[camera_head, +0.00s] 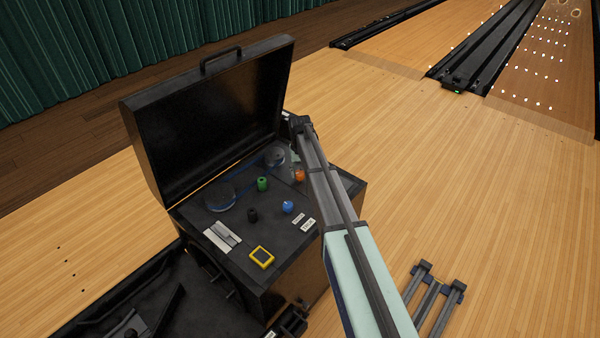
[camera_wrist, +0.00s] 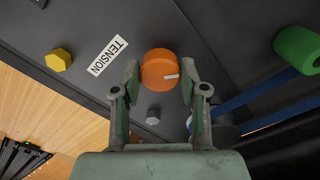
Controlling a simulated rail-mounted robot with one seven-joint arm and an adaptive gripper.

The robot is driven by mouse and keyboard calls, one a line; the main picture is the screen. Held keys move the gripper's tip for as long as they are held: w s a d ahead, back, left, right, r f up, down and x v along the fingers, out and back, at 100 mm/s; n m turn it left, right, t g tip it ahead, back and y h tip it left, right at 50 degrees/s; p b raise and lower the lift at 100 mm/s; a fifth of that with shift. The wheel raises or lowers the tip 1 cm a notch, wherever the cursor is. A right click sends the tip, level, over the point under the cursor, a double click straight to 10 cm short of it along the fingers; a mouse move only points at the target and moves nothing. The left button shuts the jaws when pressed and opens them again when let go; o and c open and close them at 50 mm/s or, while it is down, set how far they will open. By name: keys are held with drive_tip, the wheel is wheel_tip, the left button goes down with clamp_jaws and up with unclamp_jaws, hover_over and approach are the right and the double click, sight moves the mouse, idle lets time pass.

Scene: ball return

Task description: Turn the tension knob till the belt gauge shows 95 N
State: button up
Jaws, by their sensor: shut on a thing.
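The tension knob (camera_wrist: 157,68) is orange with a white pointer mark, and it sits beside a white "TENSION" label (camera_wrist: 108,55) on the dark panel. In the wrist view, my gripper (camera_wrist: 160,80) has a finger on each side of the knob and is shut on it. In the head view the orange knob (camera_head: 299,175) shows just left of my arm, whose end hides part of that area. A yellow-framed device (camera_head: 262,257) lies at the panel's front; I cannot read it or tell whether it is the belt gauge.
An open black lid (camera_head: 210,120) stands behind the panel. A green knob (camera_head: 263,184), a blue knob (camera_head: 288,207) and a black knob (camera_head: 252,215) stand near the orange one. A blue belt (camera_wrist: 252,95) runs by the green cylinder. A yellow hex piece (camera_wrist: 59,60) sits left of the label.

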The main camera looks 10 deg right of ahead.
drive_tip(key=m, duration=0.6)
drive_tip(key=shift+f, duration=0.1)
drive_tip(key=m, duration=0.6)
drive_tip(key=shift+m+b, duration=0.3)
drive_tip(key=shift+m, duration=0.1)
drive_tip(key=m, duration=1.2)
drive_tip(key=shift+m, duration=0.4)
drive_tip(key=o, duration=1.1)
drive_tip(key=shift+o, duration=0.2)
drive_tip(key=shift+w, duration=0.1)
